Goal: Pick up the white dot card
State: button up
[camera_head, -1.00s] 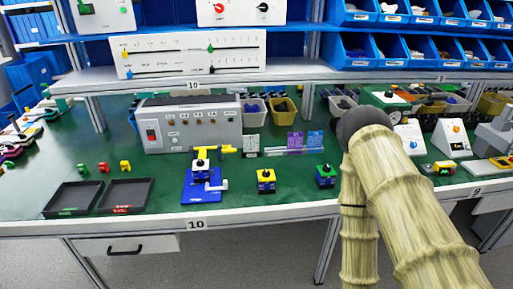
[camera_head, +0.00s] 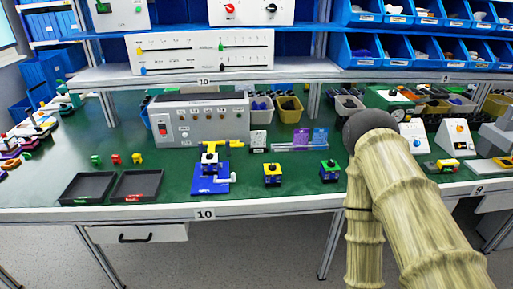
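A small white card with dark marks (camera_head: 258,141) stands upright near the back of the green bench. It is just right of the grey control box and left of the purple card (camera_head: 301,138) and the blue card (camera_head: 320,136). The marks on the white card are too small to read. My arm, in a beige ribbed sleeve, rises at the right and ends at a dark grey rounded part. The fingers of my gripper do not show. Nothing of my arm touches the card.
The grey control box (camera_head: 200,122) stands behind a blue fixture with a yellow arm (camera_head: 210,180). A yellow-blue block (camera_head: 272,174) and a green block (camera_head: 330,170) stand in front of the cards. Black trays (camera_head: 88,186) lie at left. A shelf (camera_head: 200,80) overhangs the back.

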aim_at(258, 138)
jog(key=z, duration=0.2)
jog(key=k, duration=0.2)
jog(key=u, duration=1)
jog(key=i, duration=0.6)
jog(key=u, duration=0.1)
